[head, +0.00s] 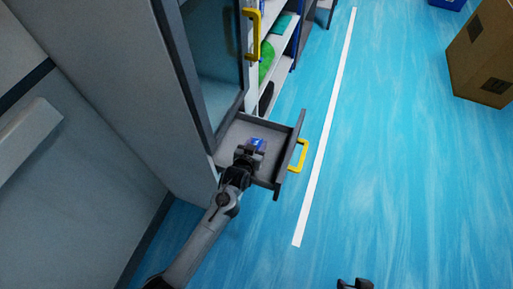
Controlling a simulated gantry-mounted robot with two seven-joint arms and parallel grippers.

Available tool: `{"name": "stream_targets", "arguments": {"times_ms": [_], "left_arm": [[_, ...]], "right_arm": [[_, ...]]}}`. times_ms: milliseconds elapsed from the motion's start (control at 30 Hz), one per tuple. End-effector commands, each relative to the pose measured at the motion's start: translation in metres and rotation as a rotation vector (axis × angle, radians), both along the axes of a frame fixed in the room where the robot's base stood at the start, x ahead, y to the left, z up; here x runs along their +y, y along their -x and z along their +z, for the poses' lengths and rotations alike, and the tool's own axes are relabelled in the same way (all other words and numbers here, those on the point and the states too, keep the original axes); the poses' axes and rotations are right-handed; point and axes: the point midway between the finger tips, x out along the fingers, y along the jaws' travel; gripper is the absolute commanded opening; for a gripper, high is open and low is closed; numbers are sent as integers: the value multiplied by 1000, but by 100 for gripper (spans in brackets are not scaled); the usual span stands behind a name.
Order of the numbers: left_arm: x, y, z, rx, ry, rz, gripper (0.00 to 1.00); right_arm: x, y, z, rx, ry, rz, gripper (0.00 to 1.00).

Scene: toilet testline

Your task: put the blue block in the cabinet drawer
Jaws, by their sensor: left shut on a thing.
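A grey cabinet drawer (237,130) with a yellow handle (298,155) is pulled open below the cabinet door. The small blue block (257,143) is between the fingers of my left gripper (254,148). That gripper is shut on it, over the open drawer. I cannot tell whether the block touches the drawer floor. My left arm reaches up from the bottom left. A small dark part at the bottom edge seems to be the tip of my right gripper (355,284); its jaws cannot be made out.
The cabinet door's yellow handle (252,34) is above the drawer. Shelves (279,48) with a green item stand behind. A cardboard box (482,55) is at the upper right.

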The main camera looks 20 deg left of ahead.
Motion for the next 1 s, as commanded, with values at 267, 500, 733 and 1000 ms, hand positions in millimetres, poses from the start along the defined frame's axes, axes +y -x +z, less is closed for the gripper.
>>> {"name": "stream_targets", "arguments": {"times_ms": [267, 500, 733, 1000], "left_arm": [[0, -1, -18, -2, 0, 0, 7], [0, 0, -20, 0, 0, 0, 7], [0, 0, -22, 1, 0, 0, 69], [0, 0, -22, 1, 0, 0, 70]], "right_arm": [[-1, 0, -8, 1, 3, 1, 43], [-2, 0, -8, -1, 10, 6, 43], [-3, 0, -8, -1, 11, 7, 43], [-2, 0, -8, -1, 7, 4, 43]]}}
